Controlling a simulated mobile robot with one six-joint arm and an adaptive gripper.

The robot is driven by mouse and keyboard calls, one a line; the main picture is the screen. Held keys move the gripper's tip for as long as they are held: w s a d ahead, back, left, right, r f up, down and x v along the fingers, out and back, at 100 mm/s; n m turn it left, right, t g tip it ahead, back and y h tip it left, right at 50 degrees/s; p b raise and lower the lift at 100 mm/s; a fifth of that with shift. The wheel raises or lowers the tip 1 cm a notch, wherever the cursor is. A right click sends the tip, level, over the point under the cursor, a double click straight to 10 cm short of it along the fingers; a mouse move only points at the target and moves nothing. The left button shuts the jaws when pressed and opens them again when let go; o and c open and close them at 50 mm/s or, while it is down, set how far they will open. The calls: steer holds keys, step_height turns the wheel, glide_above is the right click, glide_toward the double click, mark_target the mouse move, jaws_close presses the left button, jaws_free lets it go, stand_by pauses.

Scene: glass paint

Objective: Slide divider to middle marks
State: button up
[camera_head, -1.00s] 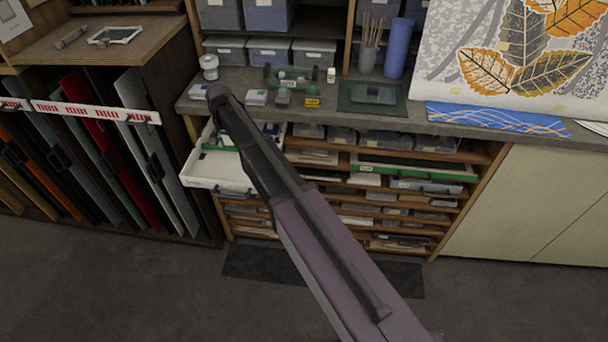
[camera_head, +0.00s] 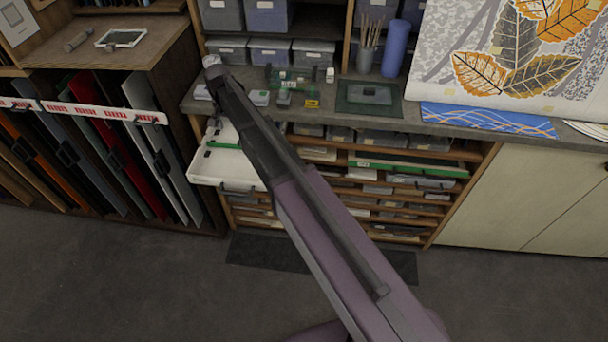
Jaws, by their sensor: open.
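The white drawer (camera_head: 210,171) is pulled out at the left end of the drawer cabinet. A green strip (camera_head: 222,145), which looks like the divider, lies across the drawer; its right part is hidden behind my arm. My arm reaches up and left over the drawer. The middle marks are too small to make out.
The counter (camera_head: 440,118) above the drawer carries a white jar (camera_head: 211,61), small boxes and a dark green mat (camera_head: 368,110). A rack of coloured sheets (camera_head: 120,150) stands close on the left. Other shelves are below.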

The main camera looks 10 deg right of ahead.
steer(key=s+d+f+n+b, duration=0.1)
steer(key=s+d+f+b, duration=0.3)
steer(key=s+d, duration=0.6)
steer(key=s+d+f+n+b, duration=0.2)
steer(key=s+d+f+b, duration=0.2)
steer(key=s+d, duration=0.6)
steer(key=shift+s+f+b, duration=0.15)
steer(key=shift+s+b, duration=0.25)
steer(key=shift+s, duration=0.1)
steer(key=shift+d, duration=0.1)
steer(key=shift+s+d, duration=0.15)
steer(key=shift+s, duration=0.15)
steer(key=c, duration=0.5)
steer(key=shift+n, duration=0.5)
steer(key=s+d, duration=0.1)
steer(key=s, duration=0.2)
steer(key=s+d, duration=0.1)
steer(key=shift+s+d, duration=0.35)
jaws_close()
steer(key=shift+w, duration=0.15)
steer(key=shift+a, duration=0.1)
